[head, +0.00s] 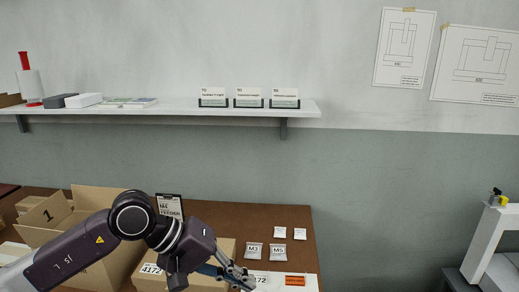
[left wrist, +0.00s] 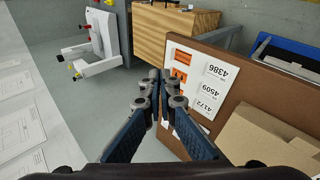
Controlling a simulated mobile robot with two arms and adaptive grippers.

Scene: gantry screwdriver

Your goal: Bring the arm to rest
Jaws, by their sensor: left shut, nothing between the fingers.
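My left arm comes in from the lower left in the head view, bent over the brown table (head: 285,218). My left gripper (head: 243,280) points down and to the right, close to the front part of the table. In the left wrist view my left gripper (left wrist: 165,82) has its fingertips together with nothing between them. My right gripper is in neither view.
An open cardboard box (head: 75,215) stands at the table's left, partly behind my arm. Small bags marked M3 (head: 253,250) and M5 (head: 278,251) lie right of the gripper. A white shelf (head: 180,108) runs along the wall. A white gantry frame (head: 492,240) stands at far right.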

